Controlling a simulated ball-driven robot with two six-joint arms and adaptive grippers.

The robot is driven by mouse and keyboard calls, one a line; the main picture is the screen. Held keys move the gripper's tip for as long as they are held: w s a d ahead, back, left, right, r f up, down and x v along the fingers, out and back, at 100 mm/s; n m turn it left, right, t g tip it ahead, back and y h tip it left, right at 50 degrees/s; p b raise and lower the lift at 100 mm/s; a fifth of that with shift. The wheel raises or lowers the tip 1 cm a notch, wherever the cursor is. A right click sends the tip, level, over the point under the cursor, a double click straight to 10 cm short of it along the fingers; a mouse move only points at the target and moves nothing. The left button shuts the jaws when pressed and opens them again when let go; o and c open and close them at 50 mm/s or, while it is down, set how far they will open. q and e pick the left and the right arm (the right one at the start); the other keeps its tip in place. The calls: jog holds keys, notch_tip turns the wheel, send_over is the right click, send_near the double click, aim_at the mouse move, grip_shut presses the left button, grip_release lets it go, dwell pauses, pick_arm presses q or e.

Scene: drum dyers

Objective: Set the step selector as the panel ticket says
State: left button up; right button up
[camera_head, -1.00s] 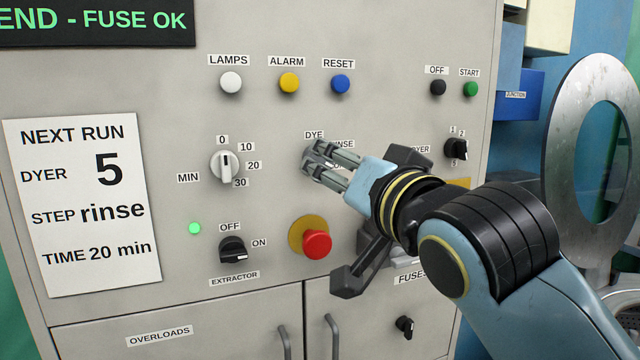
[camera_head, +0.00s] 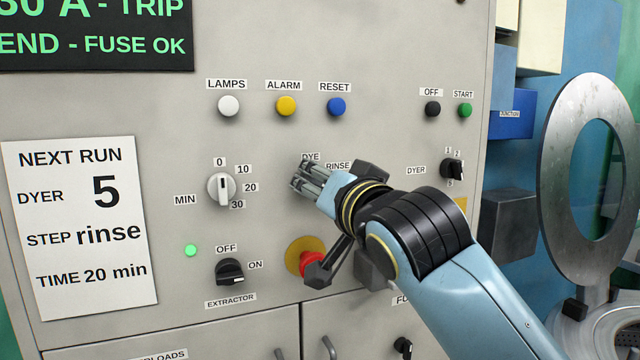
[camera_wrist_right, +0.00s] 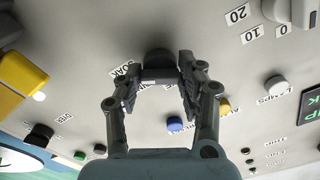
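The step selector is a dark knob (camera_wrist_right: 160,62) on the grey panel; in the head view my right gripper hides it below the DYE and RINSE labels. The SOAK label shows beside it in the wrist view. I cannot read where its pointer stands. My right gripper (camera_head: 308,182) is at the panel; in the wrist view its two fingers (camera_wrist_right: 160,88) are apart, with the knob between or just beyond the tips. Contact is not clear. The panel ticket (camera_head: 82,228) reads dyer 5, step rinse, time 20 min. My left gripper is out of view.
Near my right gripper are the minute dial (camera_head: 221,189), the red button (camera_head: 312,262) partly behind a finger linkage, the extractor switch (camera_head: 231,271) and the dyer selector (camera_head: 453,170). Lamp, alarm and reset buttons (camera_head: 336,107) sit above. A metal ring (camera_head: 560,150) stands right.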

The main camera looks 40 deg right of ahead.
jog(key=c, duration=0.5)
jog(key=shift+o, duration=0.2)
jog(key=shift+r+n+p, duration=0.1)
jog(key=shift+n+p, duration=0.5)
jog(key=shift+n, duration=0.2)
jog(key=n+p, duration=0.2)
jog(key=n, duration=0.1)
jog(key=shift+n, duration=0.3)
jog(key=n, duration=0.2)
jog(key=shift+n+p, duration=0.3)
jog(key=shift+p, duration=0.05)
jog(key=shift+n, duration=2)
